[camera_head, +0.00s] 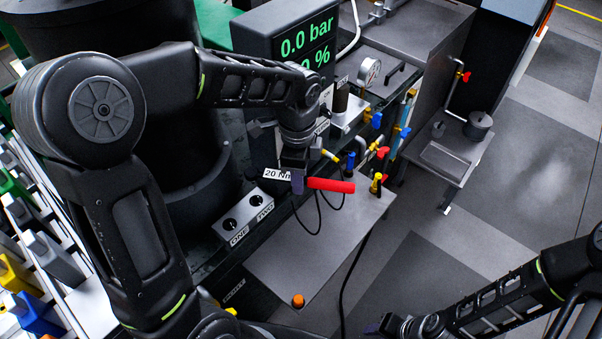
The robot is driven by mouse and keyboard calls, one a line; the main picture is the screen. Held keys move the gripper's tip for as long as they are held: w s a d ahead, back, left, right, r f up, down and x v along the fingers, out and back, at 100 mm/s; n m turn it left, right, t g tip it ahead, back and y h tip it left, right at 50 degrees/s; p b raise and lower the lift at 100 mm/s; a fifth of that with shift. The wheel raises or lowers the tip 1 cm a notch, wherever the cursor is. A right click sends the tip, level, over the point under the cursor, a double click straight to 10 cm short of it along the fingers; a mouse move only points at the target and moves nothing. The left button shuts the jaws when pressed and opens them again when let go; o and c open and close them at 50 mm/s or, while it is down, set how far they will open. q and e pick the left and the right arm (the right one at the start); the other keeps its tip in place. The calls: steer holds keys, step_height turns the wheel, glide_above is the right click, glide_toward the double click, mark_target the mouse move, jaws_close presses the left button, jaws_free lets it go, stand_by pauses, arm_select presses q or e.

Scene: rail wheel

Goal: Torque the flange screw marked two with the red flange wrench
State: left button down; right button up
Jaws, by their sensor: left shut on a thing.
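My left gripper (297,183) is shut on the red flange wrench (330,185) and holds it above the grey work surface. The wrench's red handle points right. A "20 Nm" label shows beside the gripper. A light metal block (243,214) to the left of the gripper has two dark round openings and labels ONE and TWO. The flange screw marked two (256,200) is at the opening nearer the gripper; its details are too small to tell. My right gripper (383,327) is partly cut off at the bottom edge, away from the block, and its jaws are unclear.
A display (292,38) reading 0.0 bar stands at the back. A pressure gauge (369,72) and several coloured valves and tools stand behind the wrench. A grey side table (447,150) is at right.

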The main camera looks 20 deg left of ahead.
arm_select(q)
step_height(320, 180, down, 5)
steer(key=b, duration=0.3)
stand_by(0.4)
stand_by(1.6)
steer(key=shift+f+b, duration=0.5)
steer(key=shift+f, duration=0.25)
stand_by(0.4)
